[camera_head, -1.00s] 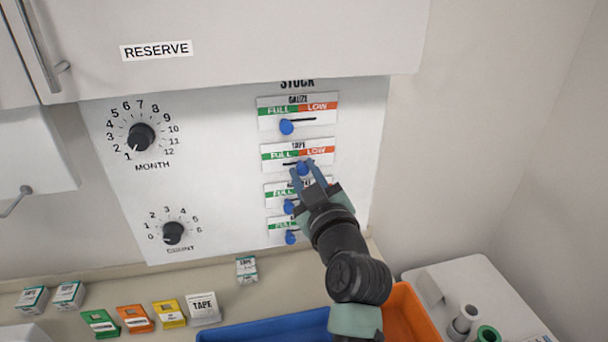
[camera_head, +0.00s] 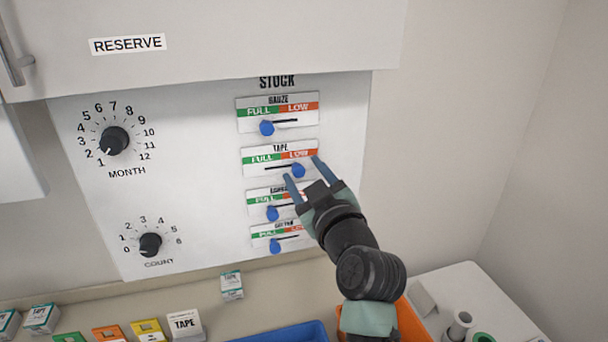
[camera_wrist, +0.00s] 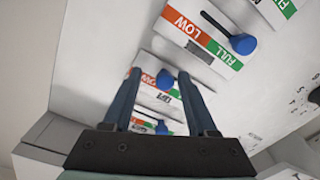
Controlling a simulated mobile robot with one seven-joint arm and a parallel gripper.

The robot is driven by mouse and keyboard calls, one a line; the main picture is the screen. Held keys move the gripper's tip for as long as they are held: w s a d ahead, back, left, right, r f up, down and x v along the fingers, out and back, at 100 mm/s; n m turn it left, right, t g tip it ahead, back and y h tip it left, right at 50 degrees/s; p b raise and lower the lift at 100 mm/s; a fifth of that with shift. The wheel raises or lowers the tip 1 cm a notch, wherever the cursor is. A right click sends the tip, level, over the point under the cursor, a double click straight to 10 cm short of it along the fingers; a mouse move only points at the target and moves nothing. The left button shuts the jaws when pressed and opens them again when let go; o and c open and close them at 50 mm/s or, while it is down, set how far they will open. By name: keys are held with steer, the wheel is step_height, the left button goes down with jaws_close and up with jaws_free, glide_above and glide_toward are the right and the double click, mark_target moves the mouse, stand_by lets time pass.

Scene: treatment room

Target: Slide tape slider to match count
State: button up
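The tape slider's blue knob (camera_head: 298,171) sits at the right end of its slot, below the red LOW half of the TAPE label (camera_head: 280,158). My gripper (camera_head: 301,168) is open in front of the panel, with one finger on each side of the knob and gaps visible. In the wrist view, a blue knob (camera_wrist: 165,79) shows between the spread fingers (camera_wrist: 156,75); it appears to be the tape knob. Contact is not evident. The count dial (camera_head: 150,245) has its mark at the lower left, near 0. Small tape boxes (camera_head: 232,285) stand on the counter.
The gauze knob (camera_head: 267,128) is above; two more slider knobs (camera_head: 272,214) (camera_head: 275,246) are close below, all toward FULL. The month dial (camera_head: 114,140) is at left. An orange bin (camera_head: 410,318) and blue bin (camera_head: 290,333) stand below. Wall at right is clear.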

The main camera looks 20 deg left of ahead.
steer(key=shift+s+a, duration=0.1)
steer(key=b+v, duration=0.5)
steer(key=v, duration=0.8)
steer(key=shift+r, duration=0.1)
steer(key=s+d+r+m+t+h, duration=0.2)
steer(key=s+r+m+t+h, duration=0.1)
steer(key=r, duration=0.5)
steer(key=s+d+r+m+t+h, duration=0.3)
steer(key=s+r+m+t+h, duration=0.1)
steer(key=r, duration=0.4)
steer(key=s+d+r+m+t+h, duration=0.3)
steer(key=s+r+m+t, duration=0.2)
steer(key=r, duration=0.4)
steer(key=shift+s+d+m+t+h, duration=0.15)
steer(key=shift+s+m+t+h, duration=0.15)
steer(key=shift+t+h, duration=0.15)
steer(key=shift+w, duration=0.1)
